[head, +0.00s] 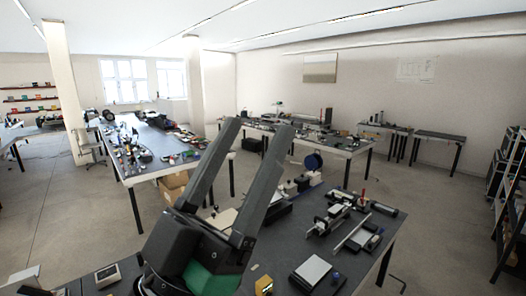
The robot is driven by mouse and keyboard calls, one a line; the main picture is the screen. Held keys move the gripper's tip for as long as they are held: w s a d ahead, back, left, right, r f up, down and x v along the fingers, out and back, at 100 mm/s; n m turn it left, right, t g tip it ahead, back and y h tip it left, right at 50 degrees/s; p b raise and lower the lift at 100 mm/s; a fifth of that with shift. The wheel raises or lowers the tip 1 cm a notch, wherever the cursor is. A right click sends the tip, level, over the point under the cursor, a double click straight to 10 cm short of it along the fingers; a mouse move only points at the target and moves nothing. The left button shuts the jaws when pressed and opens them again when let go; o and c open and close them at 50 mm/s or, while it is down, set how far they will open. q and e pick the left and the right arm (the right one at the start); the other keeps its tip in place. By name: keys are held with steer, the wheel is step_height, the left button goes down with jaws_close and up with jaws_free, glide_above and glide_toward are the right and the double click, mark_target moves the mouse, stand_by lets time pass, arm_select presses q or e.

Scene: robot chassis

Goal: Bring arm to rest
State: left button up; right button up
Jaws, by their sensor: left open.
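My left gripper (258,132) fills the lower middle of the head view. Its two long dark fingers point up and stand apart, with nothing between them. Its black body with a green panel hides part of the workbench behind it. My right gripper does not show in this view.
A dark workbench (295,242) is close behind and to the right of the gripper, with tools, a notepad-like block (311,271) and a small yellow item (264,285) on it. Other cluttered benches stand farther back. A shelf rack (510,205) is at the right. Open floor (60,215) lies left.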

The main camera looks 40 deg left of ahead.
arm_select(q)
step_height(320, 180, up, 14)
steer(key=d+m+h+p, duration=0.1)
steer(key=d+h+p, duration=0.15)
steer(key=p, duration=1.15)
step_height(320, 180, down, 61)
steer(key=b, duration=6.1)
steer(key=shift+f+h, duration=0.15)
steer(key=shift+h, duration=0.3)
steer(key=shift+s+a, duration=0.15)
